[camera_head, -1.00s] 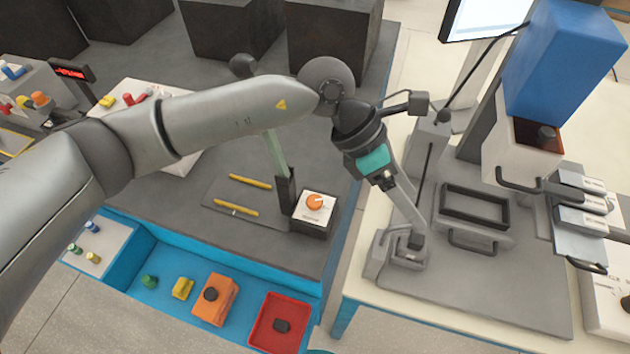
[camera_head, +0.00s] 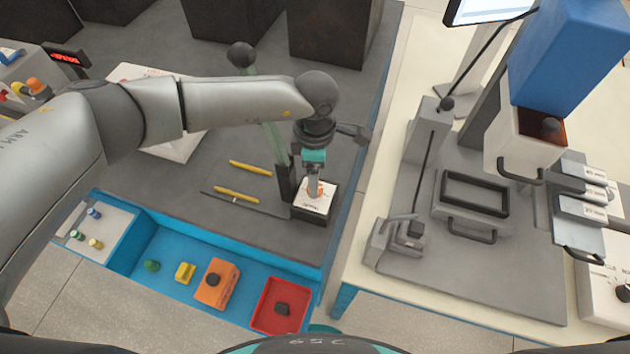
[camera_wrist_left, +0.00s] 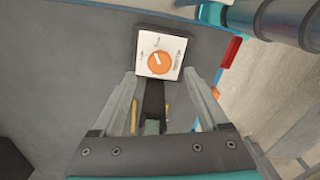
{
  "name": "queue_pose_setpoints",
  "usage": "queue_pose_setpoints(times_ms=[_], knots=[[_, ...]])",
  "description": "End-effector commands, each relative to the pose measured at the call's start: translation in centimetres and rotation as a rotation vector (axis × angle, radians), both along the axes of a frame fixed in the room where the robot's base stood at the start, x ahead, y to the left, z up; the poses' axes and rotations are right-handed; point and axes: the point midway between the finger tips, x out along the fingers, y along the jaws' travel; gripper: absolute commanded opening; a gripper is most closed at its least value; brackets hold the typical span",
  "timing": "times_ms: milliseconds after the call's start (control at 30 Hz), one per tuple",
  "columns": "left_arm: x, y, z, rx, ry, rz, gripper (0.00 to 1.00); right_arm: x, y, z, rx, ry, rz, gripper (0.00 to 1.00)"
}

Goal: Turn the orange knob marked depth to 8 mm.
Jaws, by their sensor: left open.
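The orange knob (camera_wrist_left: 159,62) sits on a white-faced dial box (camera_wrist_left: 178,43) with small marks around it. A white pointer line shows on the knob; the printing is too small to read. In the head view the knob (camera_head: 314,188) is partly hidden by my left gripper (camera_head: 313,190), which hangs over the dial box (camera_head: 313,208). In the left wrist view my left gripper (camera_wrist_left: 160,88) is open and empty, with its fingers apart and the knob beyond their tips. I cannot tell the exact height above the knob. My right gripper does not show.
A dark post (camera_head: 284,183) stands just left of the dial box. Yellow sticks (camera_head: 238,194) lie on the dark bench. A blue tray (camera_head: 162,240) in front holds a red bin (camera_head: 263,318). A cream table (camera_head: 352,283) with a grey press stands at right.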

Motion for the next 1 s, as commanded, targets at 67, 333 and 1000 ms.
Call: queue_pose_setpoints(times_ms=[67, 333, 1000], knots=[[0.0, 0.0, -1.5, 0.001, 0.001, 0.001, 0.77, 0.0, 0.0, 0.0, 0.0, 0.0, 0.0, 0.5], [0.0, 0.0, -4.2, -0.001, 0.0, 0.0, 0.77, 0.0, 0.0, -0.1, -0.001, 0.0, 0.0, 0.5], [0.0, -0.1, -4.5, -0.002, -0.001, 0.0, 0.42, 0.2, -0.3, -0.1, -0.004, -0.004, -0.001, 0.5]])
